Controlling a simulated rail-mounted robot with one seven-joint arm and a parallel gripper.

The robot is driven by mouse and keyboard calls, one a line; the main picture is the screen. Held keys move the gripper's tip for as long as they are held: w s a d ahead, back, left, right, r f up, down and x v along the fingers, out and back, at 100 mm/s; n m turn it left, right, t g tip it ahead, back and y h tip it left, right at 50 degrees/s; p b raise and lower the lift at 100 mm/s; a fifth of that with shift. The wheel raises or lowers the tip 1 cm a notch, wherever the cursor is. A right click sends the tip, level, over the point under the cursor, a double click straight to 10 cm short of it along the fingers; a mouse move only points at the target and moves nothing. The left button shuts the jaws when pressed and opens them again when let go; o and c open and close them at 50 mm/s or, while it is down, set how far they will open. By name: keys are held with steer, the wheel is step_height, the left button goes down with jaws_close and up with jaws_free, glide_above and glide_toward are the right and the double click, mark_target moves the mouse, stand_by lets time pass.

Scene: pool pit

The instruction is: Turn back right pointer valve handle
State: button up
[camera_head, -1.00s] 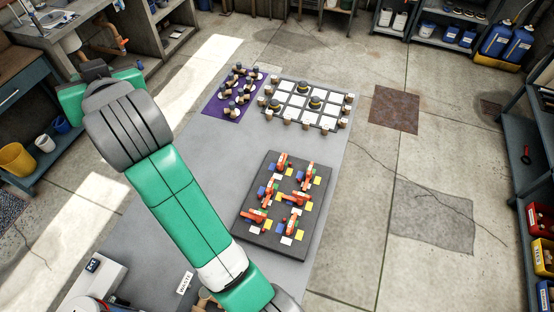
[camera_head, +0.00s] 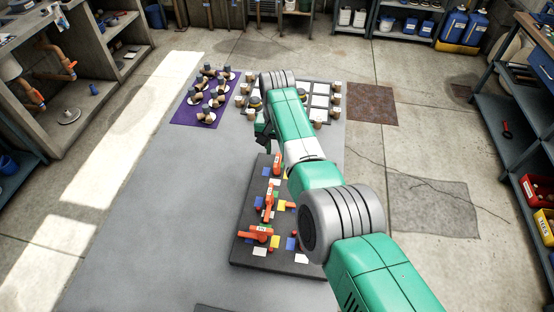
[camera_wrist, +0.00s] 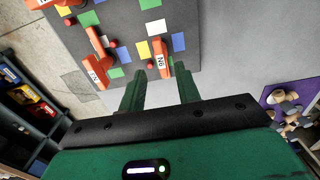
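A dark board (camera_head: 240,250) carries orange-red pointer valve handles with coloured squares around them. In the head view I see three handles along its left side: a far one (camera_head: 277,163), a middle one (camera_head: 269,203) and a near one (camera_head: 258,234). My arm hides the board's right side, so I cannot tell which is the right handle. My gripper (camera_wrist: 161,88) is open and empty. In the wrist view, a handle marked N6 (camera_wrist: 161,64) lies ahead of the gap between the green fingers. Another handle (camera_wrist: 98,66) is left of them.
A purple mat (camera_head: 183,115) with several knobbed pieces and a white-squared grid board (camera_head: 320,101) lie beyond the dark board. The grey surface left of the board is clear. Shelving (camera_head: 500,125) stands at the right.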

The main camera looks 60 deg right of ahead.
mark_target(277, 159)
step_height(277, 159, down, 5)
steer(key=shift+r+b, duration=0.15)
steer(key=shift+b, duration=0.85)
steer(key=shift+c, duration=0.2)
jaws_close()
